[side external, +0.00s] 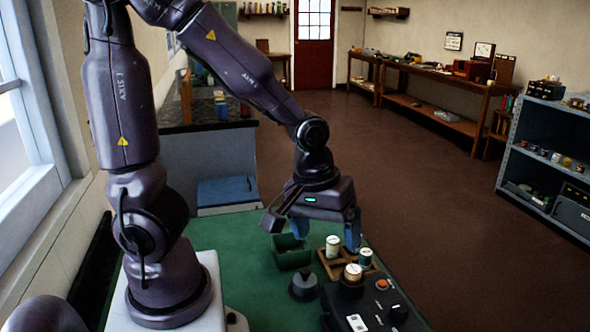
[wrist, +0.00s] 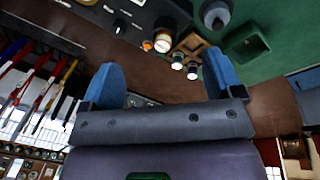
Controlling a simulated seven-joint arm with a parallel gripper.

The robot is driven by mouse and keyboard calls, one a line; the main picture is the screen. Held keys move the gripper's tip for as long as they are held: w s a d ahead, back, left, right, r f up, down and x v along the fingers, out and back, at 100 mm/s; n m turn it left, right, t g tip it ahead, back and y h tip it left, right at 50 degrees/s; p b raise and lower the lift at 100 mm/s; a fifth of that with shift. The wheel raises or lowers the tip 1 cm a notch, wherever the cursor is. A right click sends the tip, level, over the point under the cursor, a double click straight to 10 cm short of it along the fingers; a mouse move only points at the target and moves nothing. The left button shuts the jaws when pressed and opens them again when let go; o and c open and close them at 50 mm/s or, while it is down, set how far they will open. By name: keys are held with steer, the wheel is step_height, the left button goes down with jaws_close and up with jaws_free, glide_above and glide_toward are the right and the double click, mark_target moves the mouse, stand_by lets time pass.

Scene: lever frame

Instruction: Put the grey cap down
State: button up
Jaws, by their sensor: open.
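The grey cap (side external: 304,286), a dark round piece with a raised knob, rests on the green mat (side external: 245,290) in the side view. It also shows at the top of the wrist view (wrist: 215,14). My gripper (side external: 315,237) is open, its two blue fingers wide apart. It hangs above the work area, behind and above the cap in the side view, and is apart from it. In the wrist view nothing is between the fingers (wrist: 162,66).
A green open bin (side external: 292,256) is behind the cap. A wooden rack (side external: 330,266) holds white-topped jars (side external: 333,242). The mat left of the cap is clear.

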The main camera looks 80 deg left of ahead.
steer(key=s+r+m+t, duration=0.1)
steer(key=s+r+m, duration=0.1)
steer(key=r+m, duration=0.2)
steer(key=s+d+r+m+t, duration=0.1)
steer(key=s+r+m+t, duration=0.1)
steer(key=r+m, duration=0.3)
steer(key=v, duration=0.4)
